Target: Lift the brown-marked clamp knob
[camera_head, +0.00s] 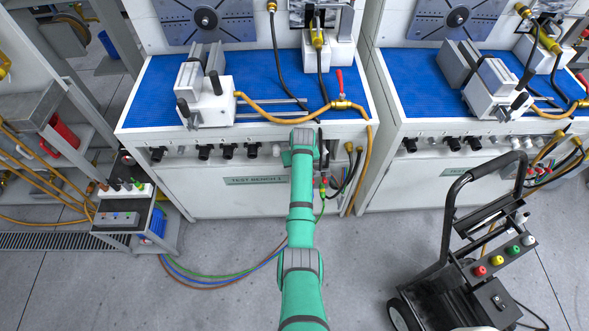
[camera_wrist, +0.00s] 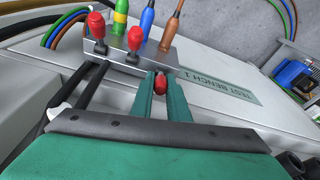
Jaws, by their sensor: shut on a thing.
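In the wrist view, my gripper (camera_wrist: 160,78) has two green fingers shut on a red knob (camera_wrist: 161,84). This knob is in line with the brown-marked hose fitting (camera_wrist: 172,24) on a grey metal block (camera_wrist: 190,62). Two other red knobs stand up on the block, one in line with the green fitting (camera_wrist: 120,14) and one (camera_wrist: 134,43) in line with the blue fitting (camera_wrist: 146,19). The held knob's base is partly hidden. In the head view, my green arm reaches the front of Test Bench 1 (camera_head: 225,200); the fingertips and block are hidden there.
Black hoses and connectors (camera_head: 345,175) hang from the bench front right of my arm. A black-framed trolley (camera_head: 447,225) stands at the right. Colored hoses (camera_head: 215,275) run across the floor at the left. Bare floor lies between my arm and the trolley.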

